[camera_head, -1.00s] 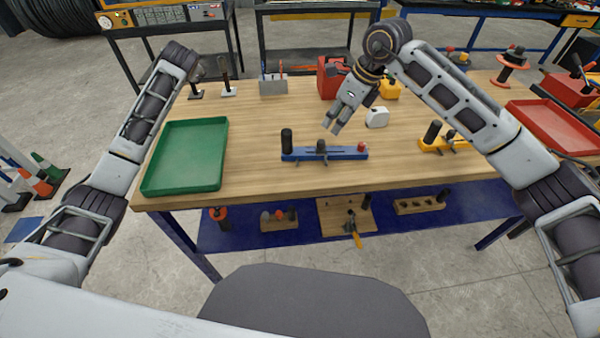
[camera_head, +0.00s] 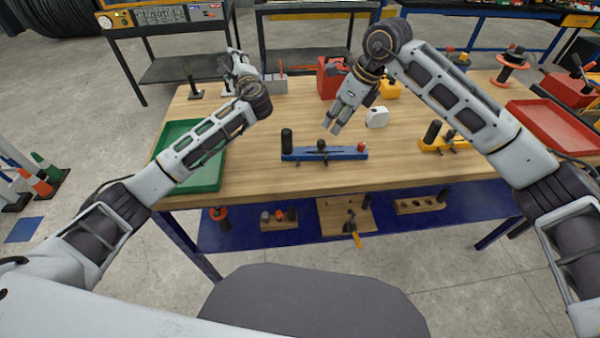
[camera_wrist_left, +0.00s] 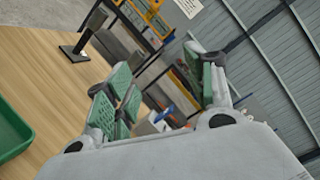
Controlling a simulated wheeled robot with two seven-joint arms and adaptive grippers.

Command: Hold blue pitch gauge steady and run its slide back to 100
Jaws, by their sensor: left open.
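The blue pitch gauge (camera_head: 340,154) lies on the wooden table near its front edge. It has a black upright post (camera_head: 287,139) at its left end, a dark slide (camera_head: 321,147) near the middle and a red knob (camera_head: 361,147) at the right. Its scale is too small to read. My left gripper (camera_head: 236,58) is raised over the table's back left, away from the gauge. In the left wrist view its green-padded fingers (camera_wrist_left: 165,95) are open and empty. My right gripper (camera_head: 333,126) hangs just behind the gauge, pointing down, fingertips a little apart and empty.
A green tray (camera_head: 205,176) lies at the left, partly under my left forearm. A yellow gauge (camera_head: 432,146) stands at the right by a red tray (camera_head: 552,128).

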